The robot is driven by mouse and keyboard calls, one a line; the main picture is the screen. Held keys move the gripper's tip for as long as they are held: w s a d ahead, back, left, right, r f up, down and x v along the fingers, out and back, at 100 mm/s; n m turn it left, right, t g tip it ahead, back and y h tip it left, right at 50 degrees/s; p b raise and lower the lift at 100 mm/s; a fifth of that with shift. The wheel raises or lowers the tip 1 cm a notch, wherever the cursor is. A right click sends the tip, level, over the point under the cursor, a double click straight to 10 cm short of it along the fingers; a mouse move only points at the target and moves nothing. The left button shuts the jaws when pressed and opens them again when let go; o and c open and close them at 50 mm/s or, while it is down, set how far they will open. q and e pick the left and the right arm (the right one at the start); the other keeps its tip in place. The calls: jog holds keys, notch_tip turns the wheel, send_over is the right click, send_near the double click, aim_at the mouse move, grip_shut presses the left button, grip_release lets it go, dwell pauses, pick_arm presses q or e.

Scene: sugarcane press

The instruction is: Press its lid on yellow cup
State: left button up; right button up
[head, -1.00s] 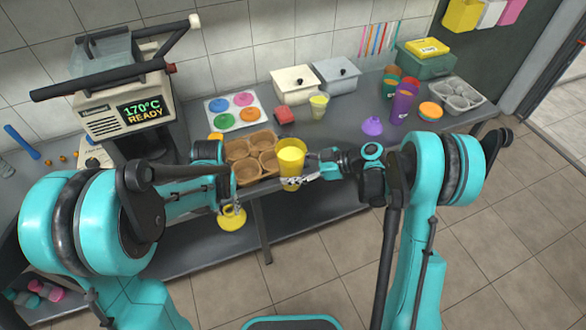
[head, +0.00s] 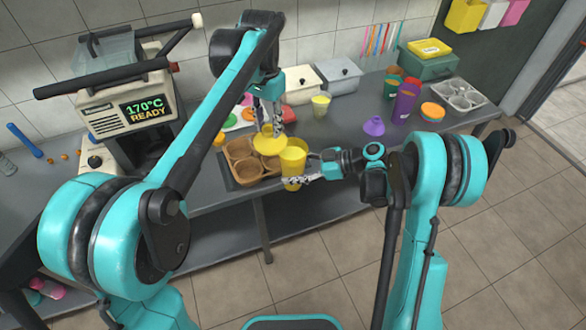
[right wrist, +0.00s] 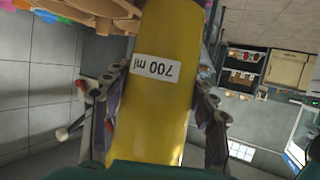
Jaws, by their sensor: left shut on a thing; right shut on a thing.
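The yellow cup (head: 292,165) is held at the front edge of the counter by my right gripper (head: 300,180), which is shut around its side. In the right wrist view the cup (right wrist: 155,100) fills the middle between the fingers, with a "700 ml" label. My left gripper (head: 269,115) is shut on the yellow lid (head: 268,143). The lid is a flat disc with a raised middle, tilted towards the camera, above and slightly left of the cup in the head view. I cannot tell whether the lid's edge touches the cup rim.
A brown cup tray (head: 243,166) lies left of the cup. A purple funnel (head: 373,127), purple cup (head: 404,104) and metal muffin tin (head: 458,95) stand to the right. The press machine (head: 130,105) stands at left. Two lidded boxes (head: 338,76) are at the back.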

pick_arm(q)
jog(key=d+r+m, duration=0.2)
jog(key=d+r, duration=0.2)
jog(key=d, duration=0.2)
jog(key=shift+f, duration=1.9)
jog(key=shift+f, duration=0.85)
jog(key=shift+f, duration=0.7)
jog(key=o, duration=0.9)
